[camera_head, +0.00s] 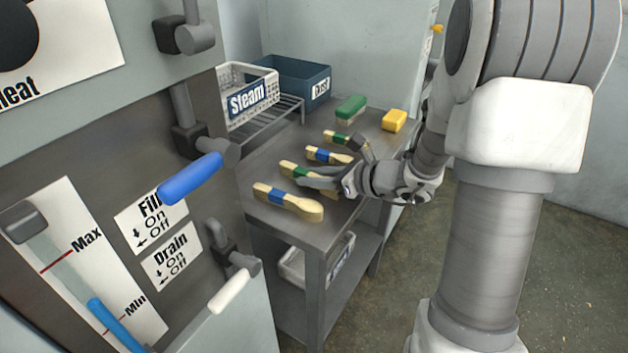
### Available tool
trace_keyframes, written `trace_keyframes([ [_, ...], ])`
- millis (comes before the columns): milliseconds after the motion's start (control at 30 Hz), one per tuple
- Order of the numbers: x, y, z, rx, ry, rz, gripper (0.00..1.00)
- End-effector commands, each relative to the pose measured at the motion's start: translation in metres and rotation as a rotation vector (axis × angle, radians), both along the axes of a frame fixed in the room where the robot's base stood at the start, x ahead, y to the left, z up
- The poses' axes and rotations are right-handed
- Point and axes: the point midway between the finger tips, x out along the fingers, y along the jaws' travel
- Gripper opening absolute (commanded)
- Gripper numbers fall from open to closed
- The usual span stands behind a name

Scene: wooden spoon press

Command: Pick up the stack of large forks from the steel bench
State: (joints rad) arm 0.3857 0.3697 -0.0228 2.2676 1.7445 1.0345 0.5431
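Several banded bundles of pale wooden cutlery lie in a row on the steel bench (262,218). The nearest has a blue band (276,197) and a broad rounded right end. Behind it lie a green-banded bundle (288,167), a smaller blue-banded bundle (318,153) and a smaller green-banded bundle (331,136). My gripper (342,166) is low over the bench at the right ends of the two middle bundles. Its fingers look spread apart, with nothing visibly held.
A white basket marked Steam (234,78) sits on a wire rack, beside a blue bin (290,76). A green block (351,107) and a yellow block (395,120) lie at the back. A machine with a blue-handled lever (190,178) stands at left. A white basket (292,267) is below.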

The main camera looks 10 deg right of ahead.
Motion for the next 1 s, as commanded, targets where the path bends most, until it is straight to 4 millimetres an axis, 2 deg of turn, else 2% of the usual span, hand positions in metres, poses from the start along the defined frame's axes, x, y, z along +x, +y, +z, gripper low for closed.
trace_keyframes([
  [33, 0.000, 0.000, 0.000, 0.000, 0.000, 0.000, 0.22],
  [167, 0.000, 0.000, 0.000, -0.001, 0.001, 0.000, 0.00],
  [767, -0.002, -0.001, -0.002, -0.003, 0.010, -0.002, 0.00],
  [867, -0.002, -0.001, 0.003, -0.004, 0.010, -0.002, 0.00],
  [1000, -0.002, -0.001, 0.021, -0.003, 0.006, -0.001, 0.00],
])
